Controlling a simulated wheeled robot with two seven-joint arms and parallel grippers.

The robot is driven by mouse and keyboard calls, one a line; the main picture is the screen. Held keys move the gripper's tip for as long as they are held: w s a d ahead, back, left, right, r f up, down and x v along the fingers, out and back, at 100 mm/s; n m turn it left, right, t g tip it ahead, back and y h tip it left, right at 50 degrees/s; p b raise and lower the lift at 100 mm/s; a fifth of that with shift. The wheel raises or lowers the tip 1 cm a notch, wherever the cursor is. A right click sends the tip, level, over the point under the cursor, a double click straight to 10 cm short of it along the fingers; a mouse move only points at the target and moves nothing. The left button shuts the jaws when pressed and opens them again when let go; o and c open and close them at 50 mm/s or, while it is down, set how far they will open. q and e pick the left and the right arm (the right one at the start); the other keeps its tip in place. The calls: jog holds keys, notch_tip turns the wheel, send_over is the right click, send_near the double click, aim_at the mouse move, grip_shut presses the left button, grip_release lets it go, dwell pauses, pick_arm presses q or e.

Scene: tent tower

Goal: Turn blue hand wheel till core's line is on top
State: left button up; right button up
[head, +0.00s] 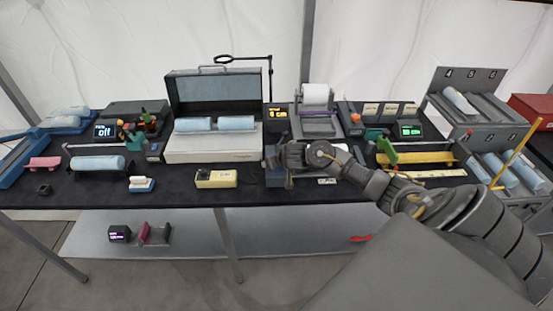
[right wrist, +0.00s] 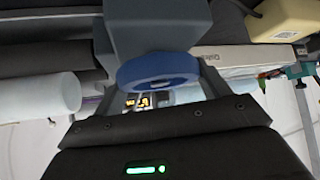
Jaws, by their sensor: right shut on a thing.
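The blue hand wheel (right wrist: 158,69) shows in the right wrist view, in front of a grey block (right wrist: 150,25). My right gripper (right wrist: 160,80) is at the wheel, with its fingers on both sides of the rim, shut on it. In the head view my right gripper (head: 284,158) reaches down to a dark grey stand (head: 275,180) at the table's front middle and hides the wheel. A pale cylinder (right wrist: 40,97), perhaps the core, lies at the left of the right wrist view. I cannot make out a line on it. My left gripper is not in view.
A yellow box (head: 216,178) and a small blue-white block (head: 141,184) stand left of the stand. An open grey case (head: 213,143) with pale blue cylinders is behind. A yellow rail (head: 416,158) lies to the right. Bare black tabletop (head: 180,195) shows along the front.

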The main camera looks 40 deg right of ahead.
jog(key=n+y+p, duration=0.1)
jog(key=n+y, duration=0.1)
jog(key=shift+r+n+p, duration=0.1)
jog(key=shift+n+p, duration=0.2)
jog(key=shift+n, duration=0.1)
jog(key=shift+n+y, duration=0.7)
jog(key=shift+n, duration=0.1)
jog(key=shift+d+n+y, duration=0.1)
jog(key=shift+n+y, duration=0.6)
jog(key=shift+n, duration=0.3)
jog(key=shift+f+n+y+b, duration=0.25)
jog(key=shift+n+y+b, duration=0.1)
jog(key=shift+n+y, duration=0.45)
jog(key=shift+n+g+b, duration=0.4)
jog(key=shift+n, duration=0.1)
jog(key=n+g+y+b, duration=0.1)
jog(key=n+b, duration=0.2)
jog(key=b, duration=0.1)
jog(key=n+g+y+b, duration=0.2)
jog(key=b, duration=0.2)
jog(key=shift+f+n+y+b, duration=0.1)
jog(key=shift+n+y+b, duration=0.2)
jog(key=shift+n+b, duration=0.1)
jog(key=shift+r+n+g+b, duration=0.2)
jog(key=shift+n+g+b, duration=0.15)
jog(key=shift+b, duration=0.25)
jog(key=shift+s, duration=0.1)
